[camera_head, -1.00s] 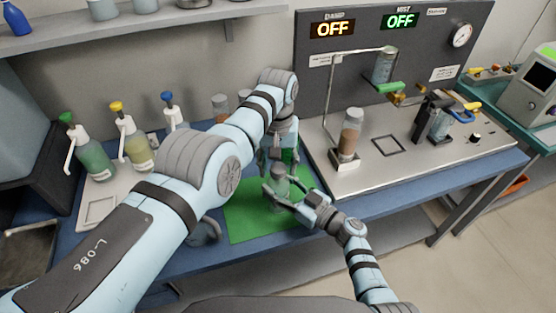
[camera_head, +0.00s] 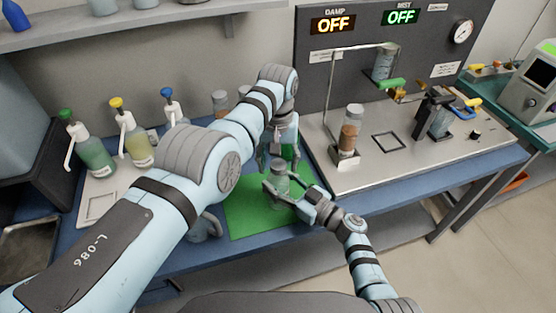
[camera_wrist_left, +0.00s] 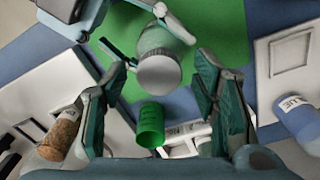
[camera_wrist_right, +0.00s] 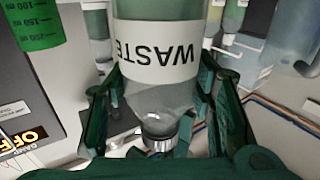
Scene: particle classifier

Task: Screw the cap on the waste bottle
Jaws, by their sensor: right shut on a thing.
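The waste bottle (camera_head: 279,184) is clear, with a white WASTE label (camera_wrist_right: 165,62), and stands on or just above the green mat (camera_head: 248,216); its base is not clearly visible. My right gripper (camera_head: 279,193) is shut around the bottle's body from the right. A grey cap (camera_wrist_left: 158,73) sits on the bottle's mouth; it also shows in the right wrist view (camera_wrist_right: 160,136). How tight it is cannot be told. My left gripper (camera_head: 278,153) points down above the bottle.
A green graduated cup (camera_wrist_left: 151,125) stands behind the bottle. Pump bottles (camera_head: 134,145) stand at the left. The steel-topped apparatus (camera_head: 430,165) with a brown-filled jar (camera_head: 350,130) is at the right. The mat's front left part is clear.

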